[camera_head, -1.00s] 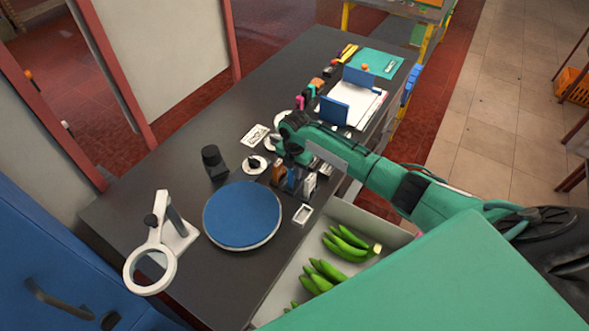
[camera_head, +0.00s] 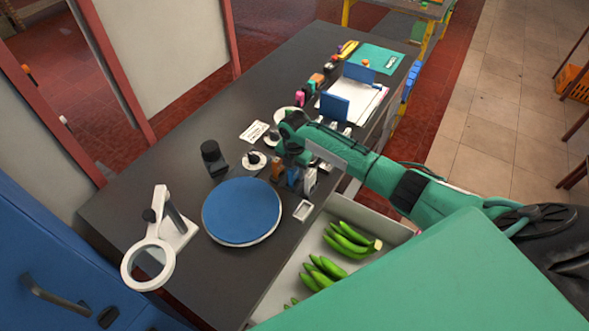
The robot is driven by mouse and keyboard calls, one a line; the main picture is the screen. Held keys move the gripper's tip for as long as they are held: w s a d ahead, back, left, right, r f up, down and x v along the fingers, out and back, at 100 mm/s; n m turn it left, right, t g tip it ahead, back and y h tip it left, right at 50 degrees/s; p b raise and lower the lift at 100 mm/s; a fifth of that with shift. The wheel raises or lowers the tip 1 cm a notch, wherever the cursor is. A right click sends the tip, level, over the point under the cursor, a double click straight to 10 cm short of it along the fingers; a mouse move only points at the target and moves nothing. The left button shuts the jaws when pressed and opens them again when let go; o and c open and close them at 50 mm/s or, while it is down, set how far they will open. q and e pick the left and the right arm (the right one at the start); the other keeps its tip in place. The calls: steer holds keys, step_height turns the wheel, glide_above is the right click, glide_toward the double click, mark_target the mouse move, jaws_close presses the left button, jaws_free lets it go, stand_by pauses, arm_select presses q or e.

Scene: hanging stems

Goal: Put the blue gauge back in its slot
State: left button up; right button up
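My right gripper (camera_head: 295,172) comes in from the right and points down at the row of small upright items near the table's right edge. A small blue piece, which looks like the blue gauge (camera_head: 292,177), shows right at its fingertips. An orange-brown item (camera_head: 277,169) stands to its left and a whitish item (camera_head: 310,181) to its right. The fingers and the lower part of the gauge are largely hidden, so I cannot tell whether the fingers grip it or whether it sits in a slot. My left gripper is not in view.
A blue round plate (camera_head: 242,211), a white ring magnifier (camera_head: 150,264) and a black cylinder (camera_head: 213,158) stand on the dark table (camera_head: 180,140). A small white frame (camera_head: 302,210) lies near the edge. An open drawer (camera_head: 377,217) with green bananas (camera_head: 345,240) sits below.

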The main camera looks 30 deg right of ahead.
steer(key=shift+r, duration=0.1)
steer(key=shift+r+b, duration=0.3)
steer(key=shift+r, duration=0.1)
step_height(320, 180, up, 13)
steer(key=b, duration=0.3)
steer(key=shift+b, duration=0.35)
steer(key=shift+s+f, duration=0.1)
steer(key=shift+f, duration=0.1)
